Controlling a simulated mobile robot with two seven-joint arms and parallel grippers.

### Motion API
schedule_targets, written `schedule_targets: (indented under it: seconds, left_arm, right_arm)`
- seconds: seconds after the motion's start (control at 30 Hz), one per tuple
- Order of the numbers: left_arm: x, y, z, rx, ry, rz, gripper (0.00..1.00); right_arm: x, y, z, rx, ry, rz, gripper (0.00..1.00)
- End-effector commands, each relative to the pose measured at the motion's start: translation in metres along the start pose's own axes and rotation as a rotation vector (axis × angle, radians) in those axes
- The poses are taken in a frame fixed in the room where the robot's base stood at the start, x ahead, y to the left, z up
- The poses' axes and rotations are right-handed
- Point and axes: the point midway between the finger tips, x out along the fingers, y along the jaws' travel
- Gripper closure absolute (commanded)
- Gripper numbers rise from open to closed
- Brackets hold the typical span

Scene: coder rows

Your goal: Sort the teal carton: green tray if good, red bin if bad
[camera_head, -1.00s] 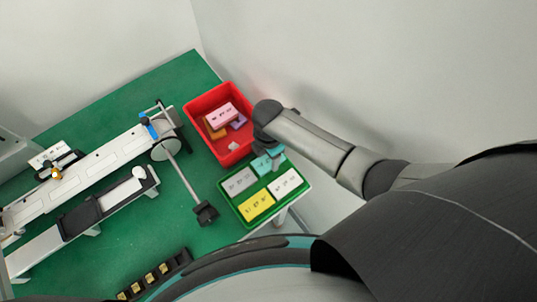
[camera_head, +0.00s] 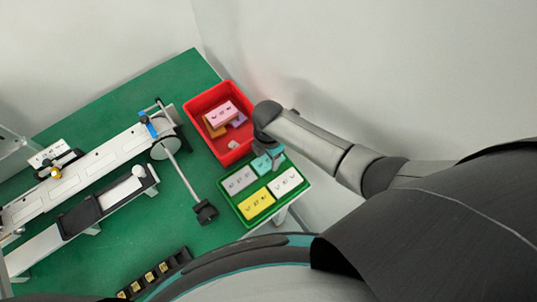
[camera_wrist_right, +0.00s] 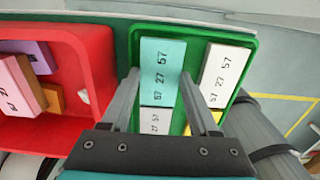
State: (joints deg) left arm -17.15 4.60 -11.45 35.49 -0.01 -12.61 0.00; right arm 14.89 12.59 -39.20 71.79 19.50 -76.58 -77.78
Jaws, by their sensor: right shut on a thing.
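The teal carton (camera_head: 261,165) is in the far corner of the green tray (camera_head: 240,217), beside a grey carton and a white carton. I cannot tell whether the carton's underside touches the tray floor. The red bin (camera_head: 190,108) stands directly behind the tray. My left gripper is not in view.
The tray also holds a grey carton (camera_head: 239,181), a white carton (camera_head: 286,181) and a yellow carton (camera_head: 256,204). The bin holds a pink carton (camera_head: 221,113), an orange one and a purple one. A conveyor (camera_head: 90,165) with an arm-like rod stands left.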

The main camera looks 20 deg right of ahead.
Motion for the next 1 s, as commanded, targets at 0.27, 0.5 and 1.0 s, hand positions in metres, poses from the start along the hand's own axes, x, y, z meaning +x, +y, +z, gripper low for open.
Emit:
schedule_targets:
  seconds: [0.27,0.5,1.0]
  left_arm:
    - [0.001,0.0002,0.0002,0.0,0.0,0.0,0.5]
    - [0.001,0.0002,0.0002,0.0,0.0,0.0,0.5]
    - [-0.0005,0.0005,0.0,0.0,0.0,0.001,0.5]
  right_arm:
    - [0.0019,0.0002,-0.0002,0.0,0.0,0.0,0.66]
    - [0.0018,0.0002,-0.0002,0.0,0.0,0.0,0.22]
    - [0.0006,0.0,-0.0001,0.0,0.0,0.0,0.04]
